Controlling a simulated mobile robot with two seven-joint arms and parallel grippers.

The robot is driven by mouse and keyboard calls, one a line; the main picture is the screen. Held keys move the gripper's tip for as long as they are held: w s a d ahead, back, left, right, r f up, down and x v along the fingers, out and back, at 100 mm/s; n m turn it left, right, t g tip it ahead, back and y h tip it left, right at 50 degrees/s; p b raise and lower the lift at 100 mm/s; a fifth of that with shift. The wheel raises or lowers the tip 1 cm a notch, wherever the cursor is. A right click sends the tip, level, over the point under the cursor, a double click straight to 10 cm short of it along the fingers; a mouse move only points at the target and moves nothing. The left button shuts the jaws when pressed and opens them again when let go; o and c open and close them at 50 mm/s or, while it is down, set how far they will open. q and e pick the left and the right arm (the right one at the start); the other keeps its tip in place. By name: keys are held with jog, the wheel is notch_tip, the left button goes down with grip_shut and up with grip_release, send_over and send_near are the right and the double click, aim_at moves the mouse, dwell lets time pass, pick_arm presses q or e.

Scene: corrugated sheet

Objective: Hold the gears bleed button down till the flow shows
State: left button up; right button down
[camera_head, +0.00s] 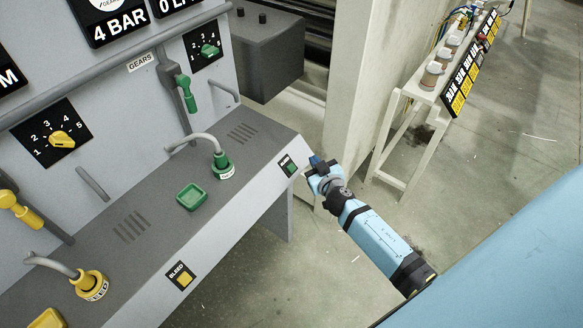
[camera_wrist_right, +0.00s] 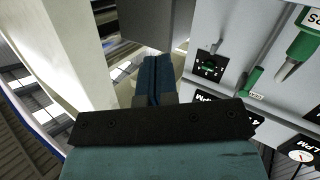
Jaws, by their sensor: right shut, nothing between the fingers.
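The gears bleed button is a small green square on a dark plate (camera_head: 288,166), on the console's sloped front edge near its right end, in the head view. Its label is too small to read. My right gripper (camera_head: 315,160) is shut and empty, just right of the button and apparently apart from it. In the right wrist view its blue fingers (camera_wrist_right: 153,75) are together. The gears pressure display (camera_head: 117,22) reads 4 BAR. The flow display beside it (camera_head: 178,5) is cut off by the frame and shows 0 L. My left gripper is not in view.
The grey console (camera_head: 245,205) carries a green hose fitting (camera_head: 222,166), a green tray (camera_head: 192,197) and a yellow BLEED button (camera_head: 182,279). A green dial (camera_head: 209,50) is on the panel. A pale pillar (camera_head: 355,80) stands behind my gripper. The floor (camera_head: 300,275) in front is open.

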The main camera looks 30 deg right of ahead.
aim_at(291, 168)
jog(key=w+f+b, duration=0.1)
jog(key=w+f, duration=0.1)
jog(key=w+a+f+b, duration=0.1)
jog(key=f+b, duration=0.1)
jog(key=w+a+f+b, duration=0.1)
jog(key=w+f+b, duration=0.1)
jog(key=shift+w+a, duration=0.1)
jog(key=shift+w, duration=0.2)
dwell(0.4)
dwell(0.6)
dwell(0.7)
jog(key=shift+w+a+f+b, duration=0.15)
jog(key=shift+w+f+b, duration=0.15)
jog(key=shift+b, duration=0.3)
jog(key=shift+w+a+f+b, duration=0.1)
jog(key=shift+w+f+b, duration=0.2)
jog(key=shift+b, duration=0.1)
dwell(1.7)
